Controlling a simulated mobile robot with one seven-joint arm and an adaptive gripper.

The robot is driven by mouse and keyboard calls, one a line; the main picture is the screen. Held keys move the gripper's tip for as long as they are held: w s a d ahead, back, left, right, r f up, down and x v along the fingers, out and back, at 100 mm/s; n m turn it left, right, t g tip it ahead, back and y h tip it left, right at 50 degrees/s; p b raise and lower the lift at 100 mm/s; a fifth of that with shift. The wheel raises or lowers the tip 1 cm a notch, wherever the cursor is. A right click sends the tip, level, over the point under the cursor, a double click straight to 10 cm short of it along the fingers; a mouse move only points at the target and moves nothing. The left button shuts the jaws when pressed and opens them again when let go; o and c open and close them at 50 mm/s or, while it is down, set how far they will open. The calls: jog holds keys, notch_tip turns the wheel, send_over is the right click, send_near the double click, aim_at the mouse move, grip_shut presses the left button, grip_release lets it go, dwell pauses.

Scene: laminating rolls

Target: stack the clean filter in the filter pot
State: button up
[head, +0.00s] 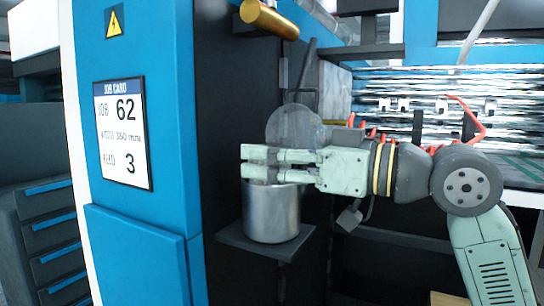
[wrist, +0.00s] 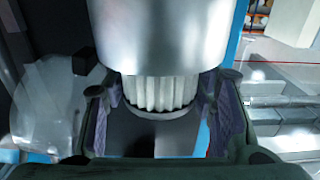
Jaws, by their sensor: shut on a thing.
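The filter pot (head: 272,218) is an upright silver metal pot on a small dark shelf. It also shows in the wrist view as a shiny metal wall (wrist: 160,32) across the top. The filter (wrist: 160,92) is white and pleated, with a pale end ring. It sits between the two fingertips, and its end sticks out past the pot's rim. How far it reaches into the pot is hidden. My gripper (head: 262,162) is level at the pot's mouth and shut on the filter; it also shows in the wrist view (wrist: 160,100). In the head view the fingers mostly hide the filter.
A translucent round cover (head: 295,125) stands behind my fingers. A brass cylinder (head: 268,18) sits above. The dark shelf (head: 243,240) bears the pot. A blue cabinet (head: 140,180) with a job card is at left, and shiny rollers (head: 430,95) are at right.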

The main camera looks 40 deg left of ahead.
jog(key=shift+s+f+b, duration=0.1)
jog(key=shift+f+b, duration=0.3)
jog(key=shift+f, duration=0.3)
jog(key=o, duration=0.9)
jog(key=shift+a+f, duration=0.1)
jog(key=shift+c, duration=0.2)
jog(key=shift+r+p, duration=0.3)
jog(key=shift+r, duration=0.1)
jog(key=shift+d+r, duration=0.2)
jog(key=shift+d, duration=0.05)
jog(key=b+v, duration=0.2)
jog(key=v, duration=0.9)
jog(key=shift+w+d+r, duration=0.15)
jog(key=shift+w+d, duration=0.1)
jog(key=shift+d, duration=0.1)
